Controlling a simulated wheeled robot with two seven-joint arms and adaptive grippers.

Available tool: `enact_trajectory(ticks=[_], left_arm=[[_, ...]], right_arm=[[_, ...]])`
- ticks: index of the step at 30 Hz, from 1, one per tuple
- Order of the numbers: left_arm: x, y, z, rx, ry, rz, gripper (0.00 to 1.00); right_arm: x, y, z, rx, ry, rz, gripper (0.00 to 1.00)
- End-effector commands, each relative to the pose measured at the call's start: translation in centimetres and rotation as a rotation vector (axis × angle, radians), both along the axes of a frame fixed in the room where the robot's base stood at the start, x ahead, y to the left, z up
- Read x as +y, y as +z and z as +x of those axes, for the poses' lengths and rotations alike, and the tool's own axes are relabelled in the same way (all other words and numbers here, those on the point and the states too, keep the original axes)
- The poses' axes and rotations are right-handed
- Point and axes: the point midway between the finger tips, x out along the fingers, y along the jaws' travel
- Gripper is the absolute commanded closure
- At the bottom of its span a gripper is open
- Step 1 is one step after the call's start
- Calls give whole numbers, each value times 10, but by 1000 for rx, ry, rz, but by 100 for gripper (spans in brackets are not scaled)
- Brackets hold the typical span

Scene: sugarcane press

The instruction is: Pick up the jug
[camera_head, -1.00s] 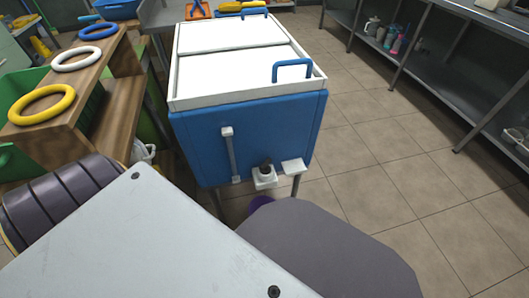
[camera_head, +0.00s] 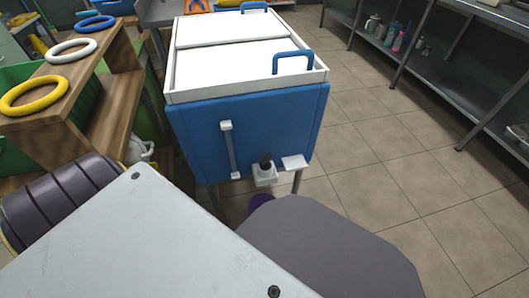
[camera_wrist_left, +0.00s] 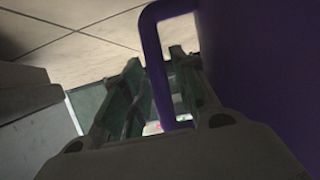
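The jug is purple. In the left wrist view its body (camera_wrist_left: 255,60) fills the right side, and its handle (camera_wrist_left: 153,50) loops down at the centre. My left gripper (camera_wrist_left: 158,62) has its two greenish fingers on either side of the handle. I cannot tell whether they press on it or stand apart from it. In the head view only a small purple patch (camera_head: 262,201), likely the jug, shows below the blue cooler; my own body hides the rest. My right gripper is not in view.
A blue cooler (camera_head: 250,130) with a white lid and a spout (camera_head: 265,172) stands on legs ahead. A wooden stepped stand (camera_head: 80,90) with yellow, white and blue rings is at left. A metal shelf (camera_head: 430,70) lines the right. Tiled floor (camera_head: 370,150) between is clear.

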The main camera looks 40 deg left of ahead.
Motion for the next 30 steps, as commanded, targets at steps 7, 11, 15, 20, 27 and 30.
enact_trajectory(ticks=[7,11,15,20,27,30], left_arm=[[0,0,0,0,0,0,77],[0,0,0,0,0,0,93],[0,0,0,0,0,0,100],[0,0,0,1,1,-1,100],[0,0,-1,3,1,-3,100],[0,-1,-1,4,1,-3,100]], right_arm=[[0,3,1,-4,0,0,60],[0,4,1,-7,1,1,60],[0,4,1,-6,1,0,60],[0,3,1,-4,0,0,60],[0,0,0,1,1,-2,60],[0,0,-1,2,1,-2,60]])
